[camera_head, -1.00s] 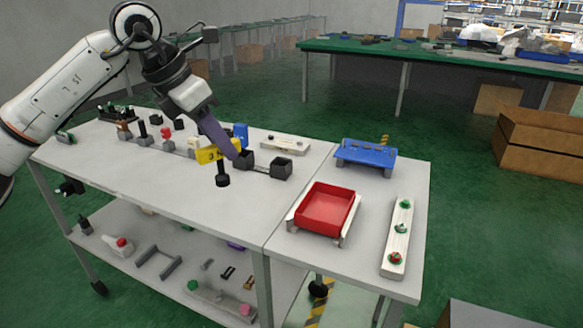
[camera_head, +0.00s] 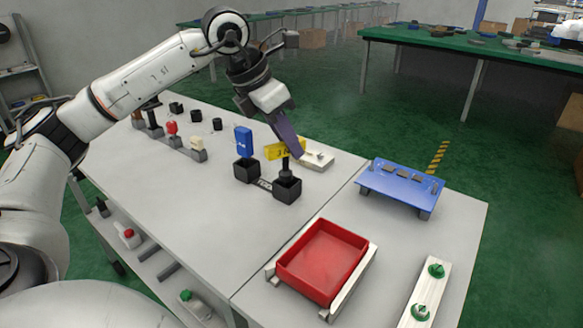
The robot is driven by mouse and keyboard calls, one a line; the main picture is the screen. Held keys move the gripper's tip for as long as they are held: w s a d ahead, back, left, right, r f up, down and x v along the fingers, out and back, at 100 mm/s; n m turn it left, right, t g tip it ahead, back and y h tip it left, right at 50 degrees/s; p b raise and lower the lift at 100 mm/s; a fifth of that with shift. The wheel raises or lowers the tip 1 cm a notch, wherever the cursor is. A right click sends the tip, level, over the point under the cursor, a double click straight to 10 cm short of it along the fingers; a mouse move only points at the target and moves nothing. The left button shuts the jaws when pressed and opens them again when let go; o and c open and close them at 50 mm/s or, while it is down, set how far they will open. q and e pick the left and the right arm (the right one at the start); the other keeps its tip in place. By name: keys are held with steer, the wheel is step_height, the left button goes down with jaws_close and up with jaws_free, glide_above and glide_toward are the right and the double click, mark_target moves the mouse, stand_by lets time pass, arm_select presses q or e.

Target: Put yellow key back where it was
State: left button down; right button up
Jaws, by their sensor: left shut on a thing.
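The yellow key (camera_head: 271,152) has a flat yellow head and a black stem pointing down. My left gripper (camera_head: 295,151) is shut on its head. The key is upright over the right black socket (camera_head: 288,189) of a pair, with its stem at the socket's top. I cannot tell how far the stem is inside. A blue key (camera_head: 243,142) stands upright in the left black socket (camera_head: 246,171). The gripper fingers hide part of the yellow head. My right gripper is not in view.
A red tray (camera_head: 323,262) and a blue rack (camera_head: 401,186) stand to the right. A white strip with green knobs (camera_head: 428,290) lies at the lower right. A red-topped lever (camera_head: 172,129) and other fixtures stand at the left. The table front is clear.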

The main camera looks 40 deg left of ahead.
mark_target(290, 170)
arm_select(q)
step_height(290, 170, down, 4)
steer(key=shift+f+b, duration=0.15)
steer(key=shift+b, duration=0.25)
steer(key=shift+f, duration=0.1)
steer(key=shift+w, duration=0.1)
steer(key=shift+f, duration=0.2)
steer(key=c, duration=1.7)
jaws_free()
steer(key=shift+o, duration=0.2)
steer(key=shift+r, duration=0.1)
